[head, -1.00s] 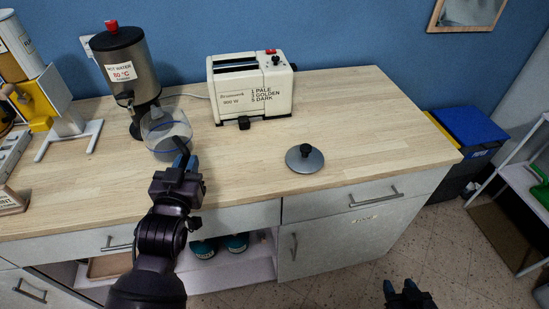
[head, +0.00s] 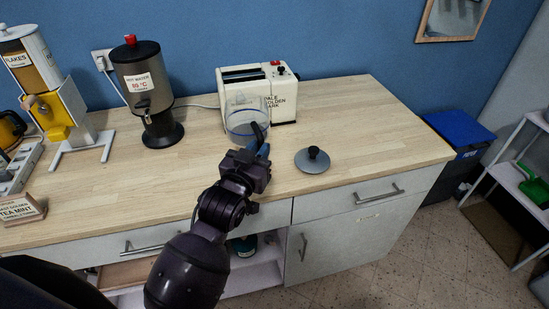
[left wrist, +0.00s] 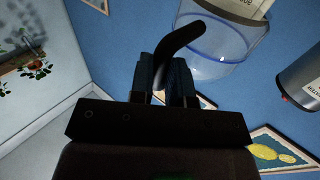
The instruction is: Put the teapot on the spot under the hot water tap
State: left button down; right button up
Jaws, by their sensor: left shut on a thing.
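The teapot is a clear glass vessel (head: 240,117) with a blue line and a dark handle. It stands out in front of the toaster in the head view and shows at the top of the left wrist view (left wrist: 215,50). My left gripper (head: 258,150) is shut on the teapot's handle (left wrist: 182,45). I cannot tell whether the teapot's base touches the counter. The hot water urn (head: 148,92), grey with a black top and a label, stands to the left. The spot under its tap is on its black base (head: 163,135). My right gripper is out of view.
A white toaster (head: 282,98) stands behind the teapot. A dark lid (head: 312,161) lies on the wooden counter (head: 390,130) to the right. A yellow and white flakes dispenser (head: 65,105) and a tea sign (head: 20,210) are at left. The counter between urn and teapot is clear.

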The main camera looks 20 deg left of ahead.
pick_arm(q)
jog(key=w+d+r+m+h+p, duration=0.1)
jog(key=w+d+r+h, duration=0.15)
jog(key=w+r, duration=0.4)
jog(key=shift+y, duration=0.35)
jog(key=f, duration=1.9)
jog(key=shift+s+d+f+b, duration=0.25)
jog(key=shift+s+b, duration=0.1)
jog(key=shift+b, duration=0.05)
jog(key=shift+f, duration=0.1)
jog(key=c, duration=1.1)
grip_release()
jog(key=s+a, duration=0.2)
jog(key=s, duration=1)
jog(key=shift+f, duration=0.2)
